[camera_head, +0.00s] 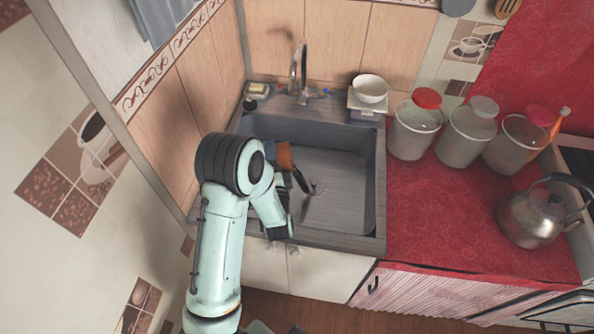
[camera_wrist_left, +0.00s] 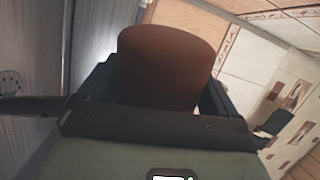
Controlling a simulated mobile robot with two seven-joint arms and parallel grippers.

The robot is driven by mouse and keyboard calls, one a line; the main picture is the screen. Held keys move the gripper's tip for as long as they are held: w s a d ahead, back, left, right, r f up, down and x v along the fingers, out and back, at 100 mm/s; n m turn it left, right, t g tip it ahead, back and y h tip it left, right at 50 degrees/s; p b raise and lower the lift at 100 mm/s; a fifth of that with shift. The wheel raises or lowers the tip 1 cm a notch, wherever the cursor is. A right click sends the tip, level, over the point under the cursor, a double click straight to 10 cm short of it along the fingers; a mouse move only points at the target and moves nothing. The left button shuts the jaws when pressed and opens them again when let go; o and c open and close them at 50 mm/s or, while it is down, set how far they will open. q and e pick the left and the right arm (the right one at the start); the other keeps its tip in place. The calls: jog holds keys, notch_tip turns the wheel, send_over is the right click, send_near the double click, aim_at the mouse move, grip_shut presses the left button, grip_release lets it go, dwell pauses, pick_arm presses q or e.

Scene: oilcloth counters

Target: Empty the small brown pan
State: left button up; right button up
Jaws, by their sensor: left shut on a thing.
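The small brown pan (camera_head: 284,155) is over the left part of the grey sink (camera_head: 345,195), partly hidden by my left arm. Its dark handle (camera_head: 301,181) points down and to the right in the head view. My left gripper (camera_head: 281,168) is shut on the pan. In the left wrist view the pan's brown side (camera_wrist_left: 168,62) fills the space between the jaws, and the dark handle (camera_wrist_left: 30,107) reaches to the left. The inside of the pan does not show, so I cannot tell its contents or exact tilt. My right gripper is not in view.
A faucet (camera_head: 301,75) stands behind the sink. A white bowl (camera_head: 370,88) sits on a small stand at its back right corner. Several lidded jars and a kettle (camera_head: 532,215) stand on the red counter (camera_head: 425,225). A tiled wall is close on the left.

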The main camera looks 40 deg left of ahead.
pick_arm(q)
jog(key=shift+w+d+f+m, duration=0.2)
jog(key=shift+m, duration=0.6)
jog(key=shift+w+d+r+m, duration=0.1)
jog(key=shift+w+r+m, duration=0.1)
jog(key=shift+m, duration=0.2)
dwell(0.5)
